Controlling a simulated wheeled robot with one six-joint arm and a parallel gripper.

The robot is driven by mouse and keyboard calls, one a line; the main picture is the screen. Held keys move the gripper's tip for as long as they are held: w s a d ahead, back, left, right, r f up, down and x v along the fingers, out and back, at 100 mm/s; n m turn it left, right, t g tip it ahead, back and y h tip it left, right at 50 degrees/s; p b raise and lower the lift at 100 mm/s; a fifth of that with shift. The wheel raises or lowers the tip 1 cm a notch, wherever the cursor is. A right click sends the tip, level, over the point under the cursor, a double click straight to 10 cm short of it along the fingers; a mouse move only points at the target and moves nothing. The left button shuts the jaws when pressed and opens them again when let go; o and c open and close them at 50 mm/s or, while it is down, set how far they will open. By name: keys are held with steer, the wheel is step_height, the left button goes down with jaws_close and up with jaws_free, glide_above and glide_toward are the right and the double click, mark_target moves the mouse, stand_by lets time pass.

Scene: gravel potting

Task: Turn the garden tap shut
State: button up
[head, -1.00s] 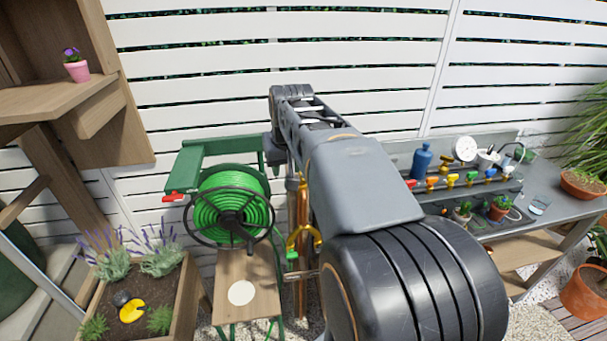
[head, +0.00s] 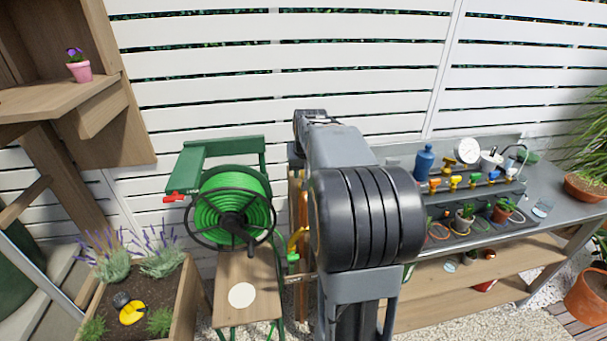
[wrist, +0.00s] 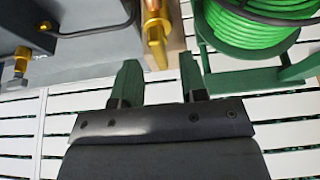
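My gripper is hidden behind my arm in the head view. I cannot tell the handle's exact turn.
A green hose reel (head: 232,208) stands left of the tap and also shows in the wrist view (wrist: 252,30). A wooden stool (head: 247,272) stands below the reel. The potting bench (head: 562,208) with coloured valves is at the right. A white slatted fence (head: 380,60) runs behind.

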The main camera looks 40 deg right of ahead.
steer(key=shift+x, duration=1)
jaws_close()
